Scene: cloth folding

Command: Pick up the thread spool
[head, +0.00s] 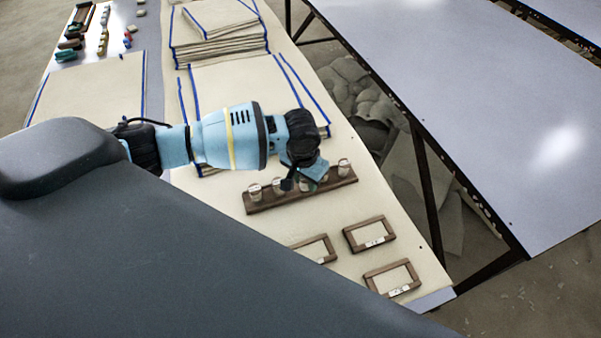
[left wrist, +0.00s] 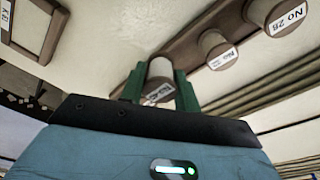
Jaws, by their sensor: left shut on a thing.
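My left gripper (head: 304,182) is over the wooden rack (head: 262,205) and hides part of it. In the left wrist view, its green fingers (left wrist: 160,85) are shut on a pale thread spool (left wrist: 160,68), one finger on each side. The spool has a white label at its near end. I cannot tell whether its base still touches the rack. Other spools stand along the rack, one at its right end (head: 344,166) and one at its left end (head: 255,190). Two labelled spools show beside the held one in the left wrist view (left wrist: 216,48). My right gripper is not in view.
Small wooden frames (head: 369,234) lie in front of the rack. Stacks of cream cloth with blue edges (head: 215,45) lie behind it. A grey-white table (head: 470,100) stands across a gap at the right.

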